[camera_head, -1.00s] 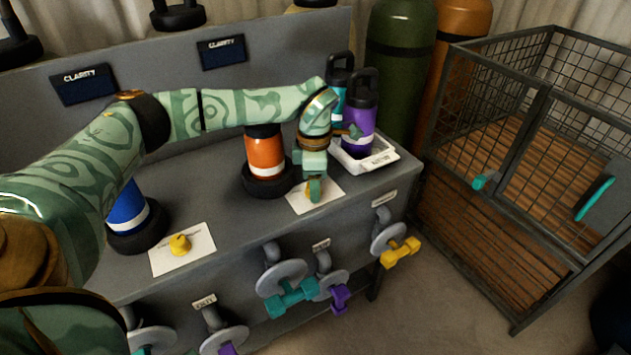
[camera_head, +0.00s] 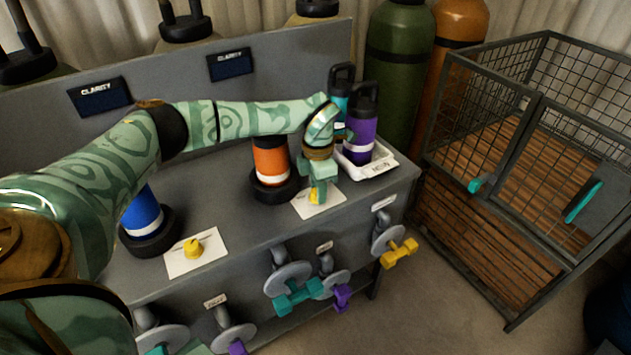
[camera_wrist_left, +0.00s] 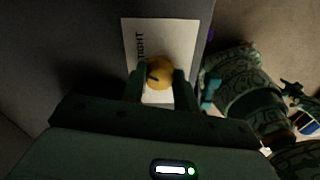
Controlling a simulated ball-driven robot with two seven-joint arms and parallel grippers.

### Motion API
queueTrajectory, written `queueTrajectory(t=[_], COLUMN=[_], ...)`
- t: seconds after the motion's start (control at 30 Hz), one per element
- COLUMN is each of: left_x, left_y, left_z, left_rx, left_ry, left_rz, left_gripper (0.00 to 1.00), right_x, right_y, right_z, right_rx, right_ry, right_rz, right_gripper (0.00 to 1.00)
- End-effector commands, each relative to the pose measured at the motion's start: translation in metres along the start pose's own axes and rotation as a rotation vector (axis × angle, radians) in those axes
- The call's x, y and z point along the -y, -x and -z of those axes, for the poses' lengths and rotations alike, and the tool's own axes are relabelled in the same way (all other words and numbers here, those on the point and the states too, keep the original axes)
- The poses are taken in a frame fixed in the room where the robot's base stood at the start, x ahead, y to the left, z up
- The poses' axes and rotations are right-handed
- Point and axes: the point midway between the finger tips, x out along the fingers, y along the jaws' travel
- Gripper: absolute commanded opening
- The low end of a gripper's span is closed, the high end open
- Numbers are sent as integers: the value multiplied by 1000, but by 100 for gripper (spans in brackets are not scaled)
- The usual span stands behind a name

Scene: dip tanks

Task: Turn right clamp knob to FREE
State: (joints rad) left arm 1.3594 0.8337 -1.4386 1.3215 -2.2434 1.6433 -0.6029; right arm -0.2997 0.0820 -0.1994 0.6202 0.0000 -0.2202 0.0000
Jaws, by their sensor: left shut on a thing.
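The right clamp knob (camera_head: 315,197) is small and yellow, on a white card (camera_head: 330,207) at the bench's right front, before the orange bottle. My left gripper (camera_head: 318,191) comes down over it from above. In the left wrist view the round knob (camera_wrist_left: 159,73) sits between the two fingers of my left gripper (camera_wrist_left: 159,84), which are shut on it. A dark mark shows on the knob's left side in that view.
The left yellow knob (camera_head: 192,247) sits on its own card. Nearby stand an orange bottle (camera_head: 270,160), a blue bottle (camera_head: 142,215) and a white tray (camera_head: 380,166) with purple and teal bottles. Valve handles (camera_head: 398,252) jut from the bench front. A wire cage (camera_head: 530,100) stands right.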

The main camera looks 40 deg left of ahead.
Motion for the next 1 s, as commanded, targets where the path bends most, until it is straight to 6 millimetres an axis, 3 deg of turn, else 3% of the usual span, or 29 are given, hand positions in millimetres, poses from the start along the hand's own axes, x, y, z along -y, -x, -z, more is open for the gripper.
queueTrajectory(t=[0.03,0.3,1.0], left_x=[1,0,-3], left_y=[8,7,6], left_z=[0,0,1], left_rx=[5,12,31], left_ry=[42,301,954], left_rz=[-2,-2,0], left_gripper=[7,7,7], right_x=[-1,-4,-6], right_y=[11,38,94], right_z=[4,13,28], right_rx=[-10,-33,-74], right_ry=[0,0,-1], right_rz=[-3,-11,-21], right_gripper=[36,36,36])
